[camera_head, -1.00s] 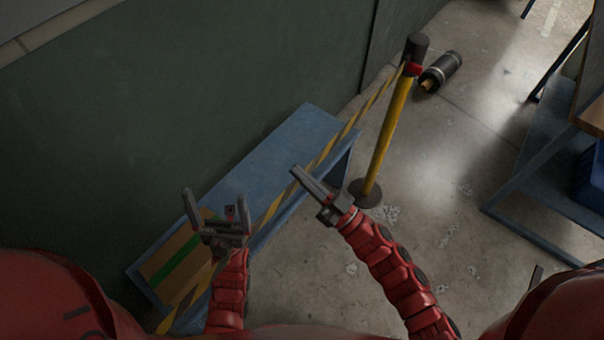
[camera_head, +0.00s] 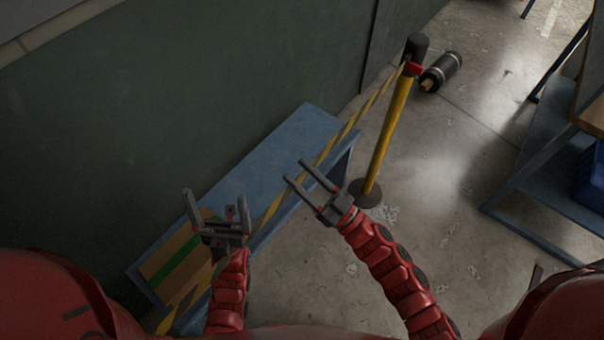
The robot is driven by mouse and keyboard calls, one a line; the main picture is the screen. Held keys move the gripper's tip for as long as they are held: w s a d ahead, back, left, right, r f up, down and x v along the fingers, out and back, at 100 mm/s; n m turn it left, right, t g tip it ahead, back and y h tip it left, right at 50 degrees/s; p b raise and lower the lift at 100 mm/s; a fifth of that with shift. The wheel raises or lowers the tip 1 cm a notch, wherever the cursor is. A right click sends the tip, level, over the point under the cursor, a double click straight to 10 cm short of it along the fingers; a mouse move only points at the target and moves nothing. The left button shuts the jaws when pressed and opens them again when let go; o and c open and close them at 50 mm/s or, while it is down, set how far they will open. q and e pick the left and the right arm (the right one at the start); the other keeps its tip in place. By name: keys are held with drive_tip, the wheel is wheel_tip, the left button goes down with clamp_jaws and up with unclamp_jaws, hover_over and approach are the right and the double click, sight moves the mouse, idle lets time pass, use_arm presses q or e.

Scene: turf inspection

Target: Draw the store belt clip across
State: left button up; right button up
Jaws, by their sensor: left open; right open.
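A yellow post (camera_head: 390,132) with a black and red head (camera_head: 413,58) stands on a round dark base. A yellow and black striped belt (camera_head: 331,143) runs from the head down to the lower left, above a blue bench. The belt's clip cannot be made out; the belt's near end is partly hidden behind my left arm. My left gripper (camera_head: 216,212) is open over the bench, close to the belt in the picture. My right gripper (camera_head: 305,184) is open, with nothing between its fingers, to the right of the belt and left of the post.
A blue bench (camera_head: 262,165) stands along the dark green wall, with a brown and green panel (camera_head: 180,262) at its near end. A dark cylinder (camera_head: 441,72) lies behind the post. A blue-framed table (camera_head: 545,180) stands at right. Floor between is clear.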

drive_tip(key=b+v, duration=0.2)
drive_tip(key=v, duration=1.5)
drive_tip(key=shift+b, duration=0.3)
drive_tip(key=shift+s+d+f, duration=0.1)
drive_tip(key=shift+s+d, duration=0.05)
drive_tip(key=shift+c, duration=0.3)
